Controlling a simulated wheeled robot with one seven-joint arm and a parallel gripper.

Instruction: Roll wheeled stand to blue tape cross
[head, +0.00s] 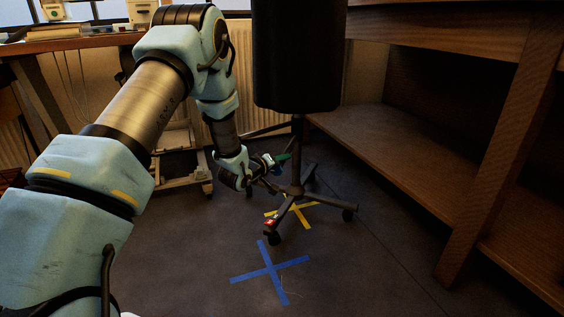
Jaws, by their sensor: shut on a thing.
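The blue tape cross (269,270) lies on the floor in front of the base, nearer to me. The nearest caster (273,238) is close beside the far end of one blue arm. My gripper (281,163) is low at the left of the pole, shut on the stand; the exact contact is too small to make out.
A wooden table with a low shelf (400,150) stands on the right, its leg (475,190) near the open floor. A pale wheeled frame (180,165) and a wooden desk (70,42) are behind at left. A radiator (240,60) is behind. The floor around the blue cross is clear.

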